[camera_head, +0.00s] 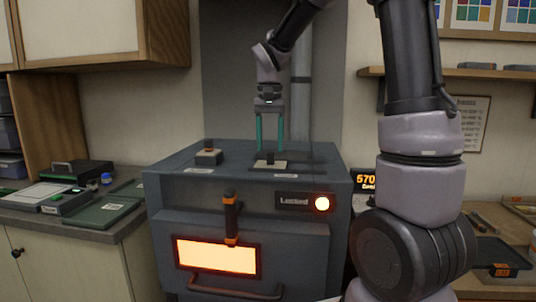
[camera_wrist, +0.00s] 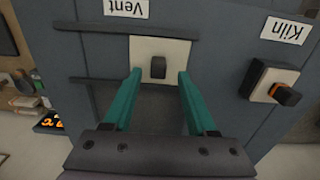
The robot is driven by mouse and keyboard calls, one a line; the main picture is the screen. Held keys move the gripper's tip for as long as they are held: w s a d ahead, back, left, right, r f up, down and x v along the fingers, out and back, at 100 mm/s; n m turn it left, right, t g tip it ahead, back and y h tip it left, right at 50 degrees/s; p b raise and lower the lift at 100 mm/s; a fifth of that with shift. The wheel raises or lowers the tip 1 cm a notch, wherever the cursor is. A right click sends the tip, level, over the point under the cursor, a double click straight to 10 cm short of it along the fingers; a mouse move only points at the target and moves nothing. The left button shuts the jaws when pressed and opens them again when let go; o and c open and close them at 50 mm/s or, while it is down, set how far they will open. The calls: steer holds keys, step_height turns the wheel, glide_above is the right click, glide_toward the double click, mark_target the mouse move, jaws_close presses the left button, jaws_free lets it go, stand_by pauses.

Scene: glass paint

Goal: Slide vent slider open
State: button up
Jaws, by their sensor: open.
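The vent slider is a pale plate (camera_head: 268,165) with a dark knob (camera_head: 270,158) on top of the grey kiln. It also shows in the wrist view as a pale plate (camera_wrist: 173,52) with a dark knob (camera_wrist: 158,67), between two dark rails and beside a "Vent" label (camera_wrist: 126,8). My gripper (camera_head: 269,148) points down above the slider. In the wrist view its teal fingers (camera_wrist: 158,84) are open, one on each side of the knob, with gaps between them and it. Whether the fingertips touch the plate is unclear.
The kiln (camera_head: 170,182) has a glowing window (camera_head: 215,257), a front handle (camera_head: 231,217) and a "Locked" panel (camera_head: 293,201). A second knob (camera_head: 209,153) on its top sits by a "Kiln" label in the wrist view (camera_wrist: 283,30). A pipe (camera_head: 300,100) rises behind.

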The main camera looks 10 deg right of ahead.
mark_target(271, 152)
steer(key=shift+d+f, duration=0.1)
steer(key=shift+f, duration=1.7)
jaws_close()
